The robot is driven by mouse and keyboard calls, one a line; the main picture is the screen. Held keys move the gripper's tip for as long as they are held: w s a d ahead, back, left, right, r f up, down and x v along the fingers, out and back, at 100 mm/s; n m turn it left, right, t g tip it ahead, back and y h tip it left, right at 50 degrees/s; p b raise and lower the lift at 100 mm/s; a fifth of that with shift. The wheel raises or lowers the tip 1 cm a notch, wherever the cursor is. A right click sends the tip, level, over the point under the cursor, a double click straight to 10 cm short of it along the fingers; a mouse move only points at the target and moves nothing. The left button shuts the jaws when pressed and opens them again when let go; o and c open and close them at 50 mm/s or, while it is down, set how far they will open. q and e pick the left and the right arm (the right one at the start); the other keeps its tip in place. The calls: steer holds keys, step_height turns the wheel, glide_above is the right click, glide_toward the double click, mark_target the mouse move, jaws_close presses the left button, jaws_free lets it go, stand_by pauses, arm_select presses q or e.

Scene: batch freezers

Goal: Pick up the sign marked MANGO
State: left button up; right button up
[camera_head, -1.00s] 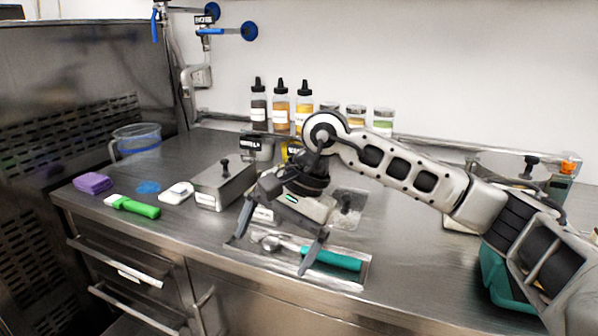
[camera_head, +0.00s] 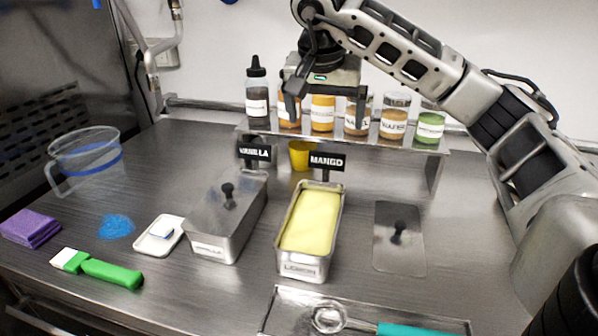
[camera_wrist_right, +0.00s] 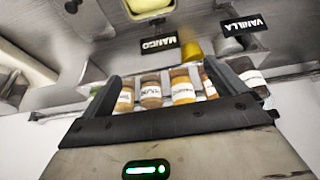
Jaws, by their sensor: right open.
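The MANGO sign (camera_head: 327,162) is a small black plate with white letters, standing behind the open tub of yellow ice cream. It also shows in the right wrist view (camera_wrist_right: 159,44), upside down, beyond the fingers. My right gripper (camera_head: 326,108) is open and empty, fingers pointing down, above and apart from the sign, with the jars and bottles behind it. In the right wrist view its fingers (camera_wrist_right: 175,88) stand wide apart with jars showing between them. My left gripper is in neither current view.
The VANILLA sign (camera_head: 254,152) stands left of the MANGO sign. A yellow cup (camera_head: 299,156) is between them. The shelf (camera_head: 440,152) carries several jars and bottles. A lidded tub (camera_head: 222,222), the yellow tub (camera_head: 310,268) and a loose lid (camera_head: 399,245) are in front.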

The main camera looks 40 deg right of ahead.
mark_target(327, 162)
steer(key=x, duration=0.6)
steer(key=b+x, duration=0.1)
steer(key=x, duration=0.2)
steer(key=shift+s+d+f, duration=0.2)
steer(key=shift+f, duration=0.15)
steer(key=shift+p+x, duration=0.3)
steer(key=shift+x, duration=2.6)
steer(key=shift+a, duration=0.2)
steer(key=c, duration=1.1)
